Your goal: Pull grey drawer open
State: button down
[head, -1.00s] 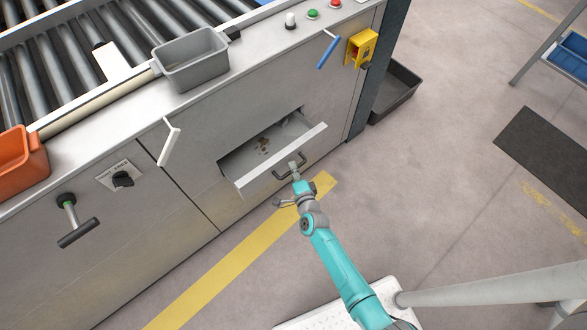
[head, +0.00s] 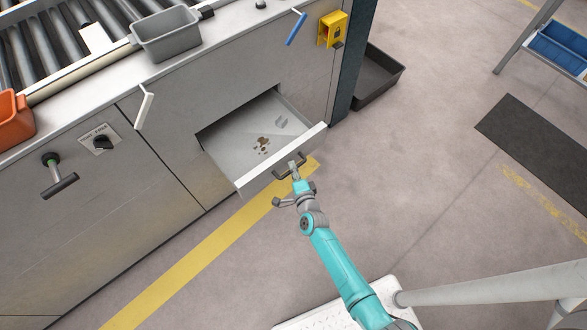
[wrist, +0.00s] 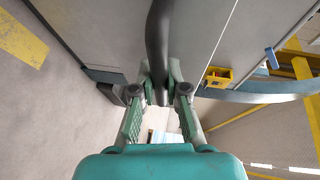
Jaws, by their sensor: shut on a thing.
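The grey drawer (head: 232,150) stands well out of the machine front in the head view. Brown spots and a small grey mark show on its floor. Its dark bar handle (head: 281,174) is on the front face. My gripper (head: 294,167) is at the handle's right part. In the wrist view the dark handle (wrist: 158,50) runs down between the fingers of my gripper (wrist: 160,92), which are shut on it. The fingertips are partly hidden behind the handle.
A grey bin (head: 168,38) and an orange bin (head: 14,122) sit on the machine ledge. A dark tray (head: 378,76) lies on the floor at right. Floor before the drawer is clear.

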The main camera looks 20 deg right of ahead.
jog(key=c, duration=1.2)
grip_release()
jog(key=shift+s+a+r, duration=0.15)
jog(key=shift+s+r, duration=0.2)
jog(key=shift+s, duration=1.6)
jog(key=shift+s+a+r, duration=0.2)
jog(key=shift+s+r, duration=0.15)
jog(key=shift+s, duration=1.65)
jog(key=shift+s+a+r, duration=0.15)
jog(key=shift+s+r, duration=0.2)
jog(key=shift+s, duration=1.6)
jog(key=s+d+r+n, duration=0.1)
jog(key=s+r+n, duration=0.4)
jog(key=s, duration=0.5)
jog(key=s+r+n, duration=0.4)
jog(key=s+r, duration=0.1)
jog(key=s, duration=0.4)
jog(key=s+r+n, duration=0.3)
jog(key=s+r, duration=0.1)
jog(key=r, duration=0.1)
jog(key=s+r+n+y, duration=0.1)
jog(key=s+r+n, duration=0.2)
jog(key=r, duration=0.3)
jog(key=s+r+n+g, duration=0.1)
jog(key=s+r+n, duration=0.2)
jog(key=s+r, duration=0.2)
jog(key=shift+s+a+r, duration=0.1)
jog(key=shift+s+r, duration=0.1)
jog(key=shift+r, duration=0.05)
